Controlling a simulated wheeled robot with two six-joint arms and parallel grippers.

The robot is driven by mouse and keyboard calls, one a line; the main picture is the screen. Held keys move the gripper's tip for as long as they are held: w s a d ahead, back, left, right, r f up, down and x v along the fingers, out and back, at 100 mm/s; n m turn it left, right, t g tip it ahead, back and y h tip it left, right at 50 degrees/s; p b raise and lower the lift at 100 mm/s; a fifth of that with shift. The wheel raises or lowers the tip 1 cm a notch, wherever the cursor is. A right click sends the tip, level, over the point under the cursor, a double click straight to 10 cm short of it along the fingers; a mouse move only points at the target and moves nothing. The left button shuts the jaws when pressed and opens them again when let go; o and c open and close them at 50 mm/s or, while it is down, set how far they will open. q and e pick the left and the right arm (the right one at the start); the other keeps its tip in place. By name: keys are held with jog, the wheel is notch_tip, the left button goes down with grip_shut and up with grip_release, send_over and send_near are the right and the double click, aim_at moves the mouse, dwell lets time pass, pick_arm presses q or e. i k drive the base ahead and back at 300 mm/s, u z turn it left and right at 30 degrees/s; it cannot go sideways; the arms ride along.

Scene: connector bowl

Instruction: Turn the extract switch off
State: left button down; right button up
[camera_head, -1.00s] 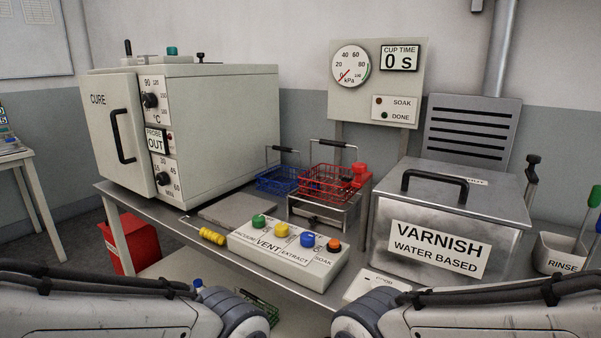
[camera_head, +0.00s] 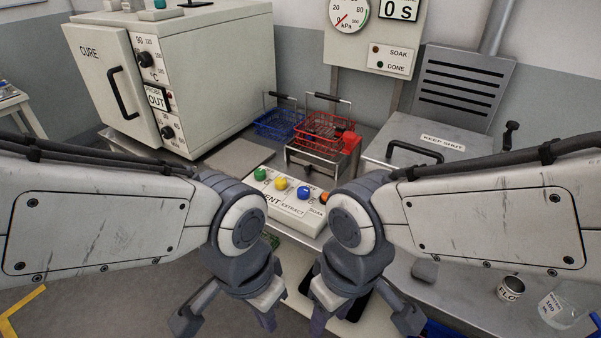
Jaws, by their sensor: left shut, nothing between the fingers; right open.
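A pale control box (camera_head: 285,207) on the bench has a row of coloured knobs. The green (camera_head: 260,174), yellow (camera_head: 281,183) and blue (camera_head: 304,193) knobs show; the orange one is partly behind my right arm. I cannot tell the switch's on or off position. My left gripper (camera_head: 265,317) is shut and empty, low in front of the box. My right gripper (camera_head: 321,316) is open and empty, also low in front. Neither touches the box.
A cure oven (camera_head: 225,75) stands at left. Blue (camera_head: 278,124) and red (camera_head: 325,130) wire baskets are behind the box. A lidded tank (camera_head: 440,150) is at right, with a gauge panel (camera_head: 375,30) above. A metal cup (camera_head: 510,287) and a beaker (camera_head: 566,303) stand lower right.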

aim_at(303, 193)
jog(key=z, duration=1.05)
jog(key=i, duration=0.35)
jog(key=u, duration=1.15)
